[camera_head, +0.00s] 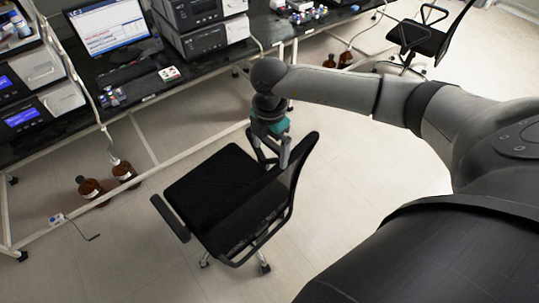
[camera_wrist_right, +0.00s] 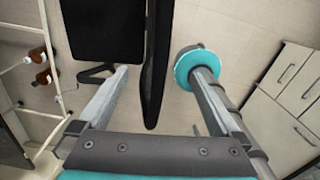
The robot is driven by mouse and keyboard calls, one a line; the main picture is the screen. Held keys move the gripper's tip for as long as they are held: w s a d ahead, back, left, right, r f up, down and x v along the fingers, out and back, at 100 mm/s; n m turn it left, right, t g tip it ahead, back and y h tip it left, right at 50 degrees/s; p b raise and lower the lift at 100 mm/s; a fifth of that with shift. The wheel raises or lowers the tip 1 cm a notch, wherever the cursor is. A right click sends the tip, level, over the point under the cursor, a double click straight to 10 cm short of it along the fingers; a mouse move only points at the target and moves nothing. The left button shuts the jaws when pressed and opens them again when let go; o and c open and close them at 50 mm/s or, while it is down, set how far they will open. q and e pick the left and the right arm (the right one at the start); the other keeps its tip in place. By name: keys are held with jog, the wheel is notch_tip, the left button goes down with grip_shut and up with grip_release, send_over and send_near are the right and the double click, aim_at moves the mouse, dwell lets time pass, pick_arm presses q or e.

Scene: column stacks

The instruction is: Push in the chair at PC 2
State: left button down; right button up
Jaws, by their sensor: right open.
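A black office chair (camera_head: 215,190) stands on the floor in front of the bench, pulled out from it, with its backrest toward the lower right. The PC monitor (camera_head: 110,27) is on, on the bench to the upper left. My right gripper (camera_head: 270,157) is by the chair's backrest and far armrest. In the right wrist view, the open fingers of my right gripper (camera_wrist_right: 157,68) lie either side of the backrest's edge (camera_wrist_right: 155,55). I cannot tell whether either finger touches it. My left gripper is not in view.
The bench (camera_head: 150,87) has white legs and a low rail. Brown bottles (camera_head: 125,172) stand on the floor under it. A second chair (camera_head: 422,38) is at the upper right. The floor around the near chair is mostly clear. Drawers (camera_wrist_right: 290,85) show at the right wrist view's right.

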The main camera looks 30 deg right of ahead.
aim_at(270, 173)
notch_tip(270, 173, down, 13)
jog(key=b, duration=1)
jog(key=c, duration=1.1)
jog(key=shift+s, duration=0.1)
jog(key=c, duration=0.5)
